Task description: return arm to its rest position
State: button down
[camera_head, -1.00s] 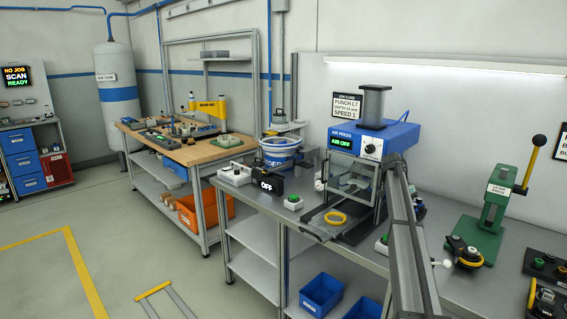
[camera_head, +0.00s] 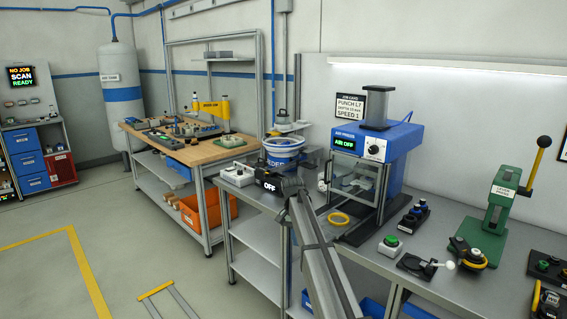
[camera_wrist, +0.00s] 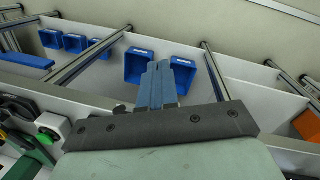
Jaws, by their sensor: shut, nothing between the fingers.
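My gripper (camera_wrist: 158,82) shows in the wrist view, its two blue-grey fingers close together and empty. It points toward blue bins (camera_wrist: 139,66) on a shelf, and nothing touches the fingertips as far as I can see. In the head view my grey arm (camera_head: 318,250) rises from the bottom edge past the front of the bench, left of the press.
A green lever press (camera_head: 490,210) stands right. A white and blue bucket (camera_head: 282,150) and a wooden-topped bench (camera_head: 205,152) stand left. The floor at left is open.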

jog(key=s+d+f+n+g, duration=0.1)
jog(key=s+d+f, duration=0.2)
jog(key=s+f, duration=0.65)
jog(key=s+d+f+g, duration=0.1)
jog(key=s+d+f, duration=0.1)
jog(key=s+f, duration=0.8)
jog(key=s+d+f+n+g, duration=0.1)
jog(key=s+d+f, duration=0.3)
jog(key=f, duration=1.1)
jog(key=s+d+f+n+g, duration=0.1)
jog(key=s+f, duration=0.3)
jog(key=s, duration=0.9)
jog(key=s+d+f+n, duration=0.1)
jog(key=s+f, duration=0.4)
jog(key=s, duration=0.9)
jog(key=s+d+f+g+y, duration=0.1)
jog(key=s+f, duration=0.3)
jog(key=s, duration=0.9)
jog(key=shift+s+d+f+n+g, duration=0.2)
jog(key=shift+s+n+g, duration=0.1)
jog(key=shift+s+n, duration=0.1)
